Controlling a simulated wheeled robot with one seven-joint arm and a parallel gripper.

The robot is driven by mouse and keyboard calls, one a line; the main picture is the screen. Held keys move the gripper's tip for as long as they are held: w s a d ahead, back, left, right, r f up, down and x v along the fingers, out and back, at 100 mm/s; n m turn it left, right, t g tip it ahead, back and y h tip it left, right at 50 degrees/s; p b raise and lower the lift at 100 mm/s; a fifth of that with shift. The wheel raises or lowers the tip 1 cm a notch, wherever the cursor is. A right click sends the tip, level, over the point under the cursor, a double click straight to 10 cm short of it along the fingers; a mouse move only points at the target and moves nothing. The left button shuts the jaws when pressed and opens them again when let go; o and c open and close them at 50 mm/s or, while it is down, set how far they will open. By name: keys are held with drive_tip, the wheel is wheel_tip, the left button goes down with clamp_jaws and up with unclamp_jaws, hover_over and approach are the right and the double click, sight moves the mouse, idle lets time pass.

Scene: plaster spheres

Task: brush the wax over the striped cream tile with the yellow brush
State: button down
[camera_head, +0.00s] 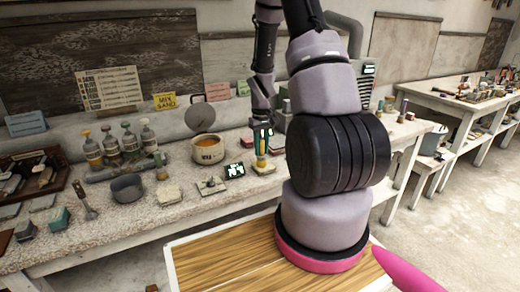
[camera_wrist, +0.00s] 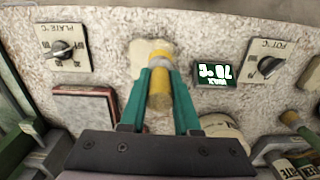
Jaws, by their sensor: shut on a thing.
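My gripper (camera_head: 262,130) is shut on the yellow brush (camera_head: 261,146), which points down. In the wrist view my gripper (camera_wrist: 160,82) has its green fingers on both sides of the yellow brush (camera_wrist: 160,90). A cream tile (camera_head: 264,169) lies on the bench under the brush; it also shows in the wrist view (camera_wrist: 137,50), partly covered by the brush. I cannot make out stripes on it, nor whether the bristles touch it.
A small display (camera_head: 234,170) reading 70 °C in the wrist view and a knob plate (camera_head: 211,186) lie left of the tile. Another pale tile (camera_head: 169,195), a grey pan (camera_head: 127,188) and several bottles (camera_head: 147,134) stand further left. The bench is crowded.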

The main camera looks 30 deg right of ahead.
drive_tip(key=shift+s+r, duration=0.25)
drive_tip(key=shift+s, duration=0.05)
drive_tip(key=shift+d+f, duration=0.15)
drive_tip(key=shift+d, duration=1.4)
drive_tip(key=shift+f, duration=0.6)
drive_tip(key=shift+s, duration=0.9)
